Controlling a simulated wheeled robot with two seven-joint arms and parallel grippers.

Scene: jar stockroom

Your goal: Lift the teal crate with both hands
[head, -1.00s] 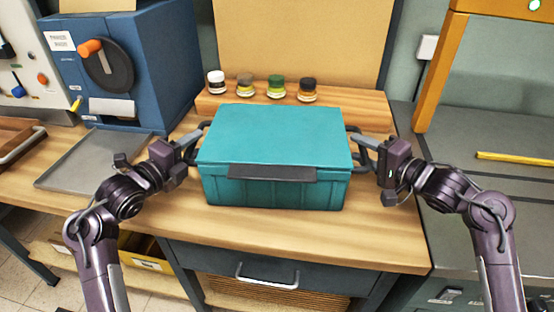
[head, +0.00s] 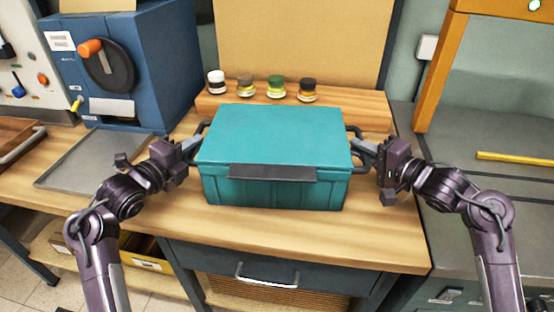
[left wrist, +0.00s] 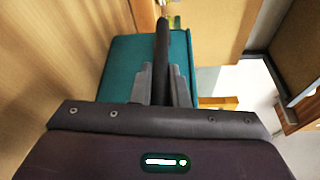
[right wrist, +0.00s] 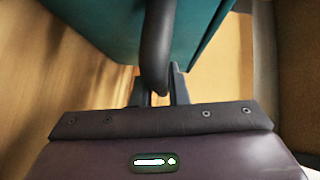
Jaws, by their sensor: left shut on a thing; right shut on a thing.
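The teal crate (head: 275,136) sits closed on the wooden bench, with a dark handle on each side. My left gripper (head: 192,147) is shut on the crate's left handle (left wrist: 162,45); in the left wrist view its fingers (left wrist: 160,84) close around the dark bar. My right gripper (head: 364,148) is shut on the crate's right handle (right wrist: 156,45); in the right wrist view its fingers (right wrist: 158,87) are on either side of the bar. The crate looks level, and I see no clear gap under it.
Several small jars (head: 276,87) stand on a low wooden ledge behind the crate. A blue machine (head: 131,62) and a grey tray (head: 93,160) are at left. A grey counter (head: 470,190) with a yellow bar (head: 514,157) is at right. The bench front (head: 300,228) is clear.

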